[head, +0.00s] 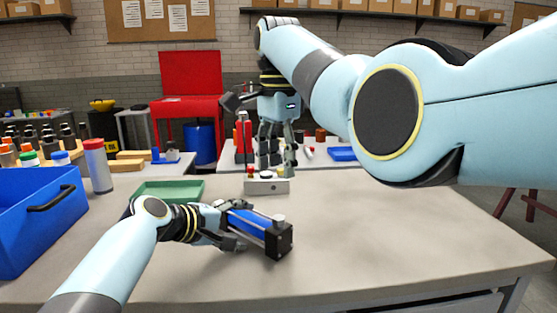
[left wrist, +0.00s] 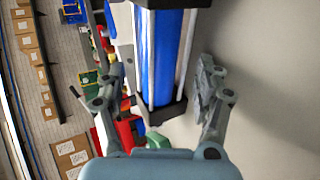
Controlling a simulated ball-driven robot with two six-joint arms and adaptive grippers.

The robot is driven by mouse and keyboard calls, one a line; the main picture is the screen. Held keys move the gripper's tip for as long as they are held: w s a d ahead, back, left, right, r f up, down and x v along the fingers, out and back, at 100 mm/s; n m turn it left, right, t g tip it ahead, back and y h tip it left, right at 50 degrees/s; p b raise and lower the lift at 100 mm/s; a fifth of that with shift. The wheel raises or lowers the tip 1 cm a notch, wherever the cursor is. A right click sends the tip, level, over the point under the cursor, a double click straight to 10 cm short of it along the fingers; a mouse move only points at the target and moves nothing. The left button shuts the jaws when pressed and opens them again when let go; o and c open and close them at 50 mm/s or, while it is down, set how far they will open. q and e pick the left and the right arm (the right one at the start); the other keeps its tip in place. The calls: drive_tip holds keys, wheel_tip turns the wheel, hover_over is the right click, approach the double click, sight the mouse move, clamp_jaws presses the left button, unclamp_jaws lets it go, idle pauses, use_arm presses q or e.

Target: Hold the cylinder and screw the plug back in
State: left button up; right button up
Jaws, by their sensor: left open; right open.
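A blue cylinder (head: 250,220) with black end blocks and silver rods lies on the bench. A silver knob (head: 278,220) sits on its near end block. My left gripper (head: 234,226) is open at the cylinder's left end. In the left wrist view the cylinder (left wrist: 167,55) lies between the spread fingers, with a gap at the right finger. My right gripper (head: 276,164) is open and points down, just above a small grey block (head: 266,186) with red and pale pieces on top. I cannot tell which piece is the plug.
A blue bin (head: 35,222) stands at the left, beside a red-capped bottle (head: 98,168). A green tray (head: 168,190) lies behind my left wrist. My right arm crosses the upper right. The right side of the bench (head: 400,225) is clear.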

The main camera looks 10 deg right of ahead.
use_arm(q)
drive_tip(key=v, duration=0.9)
drive_tip(key=shift+r, duration=0.2)
drive_tip(key=shift+s, duration=0.15)
drive_tip(key=shift+a, duration=0.1)
